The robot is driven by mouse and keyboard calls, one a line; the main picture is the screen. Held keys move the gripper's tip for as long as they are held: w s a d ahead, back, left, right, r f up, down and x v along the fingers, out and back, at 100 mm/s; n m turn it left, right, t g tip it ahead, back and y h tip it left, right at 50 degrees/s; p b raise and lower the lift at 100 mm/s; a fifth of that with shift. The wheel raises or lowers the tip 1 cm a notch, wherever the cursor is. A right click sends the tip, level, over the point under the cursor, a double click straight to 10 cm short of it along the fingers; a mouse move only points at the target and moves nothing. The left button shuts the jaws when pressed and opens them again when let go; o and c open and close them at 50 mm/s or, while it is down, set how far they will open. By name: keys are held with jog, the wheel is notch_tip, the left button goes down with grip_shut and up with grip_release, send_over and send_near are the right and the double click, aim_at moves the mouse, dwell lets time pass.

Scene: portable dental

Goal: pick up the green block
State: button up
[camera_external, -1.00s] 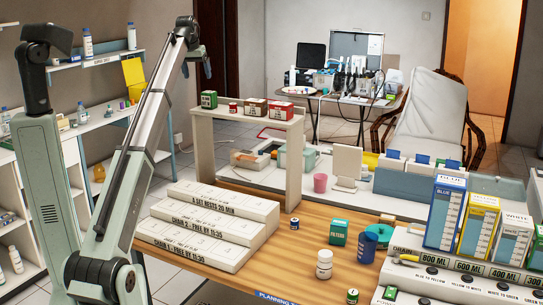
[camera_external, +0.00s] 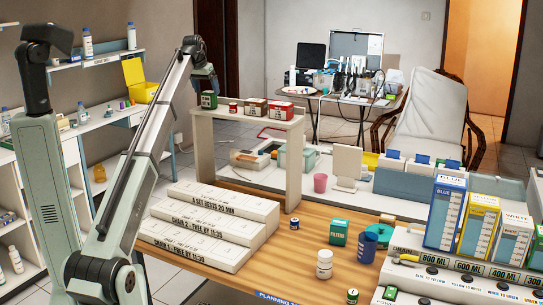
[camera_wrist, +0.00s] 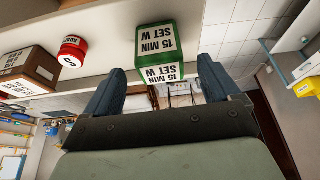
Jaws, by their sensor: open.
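A green block (camera_external: 209,100) with a white label stands at the left end of the raised white shelf (camera_external: 240,113). In the wrist view the green block (camera_wrist: 157,42) shows upside-down print reading "15 MIN SET W". My gripper (camera_external: 206,85) is at the block's top in the external view, partly overlapping it. In the wrist view my two blue-grey fingers (camera_wrist: 158,85) are spread apart, with the block ahead of the gap between them. Nothing is held. Whether a finger touches the block cannot be told.
A small red-lidded jar (camera_external: 233,107) stands right of the block, then a dark red box (camera_external: 256,108) and another red box (camera_external: 281,110). A green filters box (camera_external: 339,232) and a blue cup (camera_external: 367,247) stand on the wooden table below. Left of the shelf end is open space.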

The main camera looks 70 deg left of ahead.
aim_at(208, 92)
jog(key=shift+x, duration=2.8)
jog(key=shift+w+a+r, duration=0.1)
jog(key=shift+a, duration=0.1)
jog(key=c, duration=1)
jog(key=shift+c, duration=0.5)
jog(key=shift+r, duration=0.15)
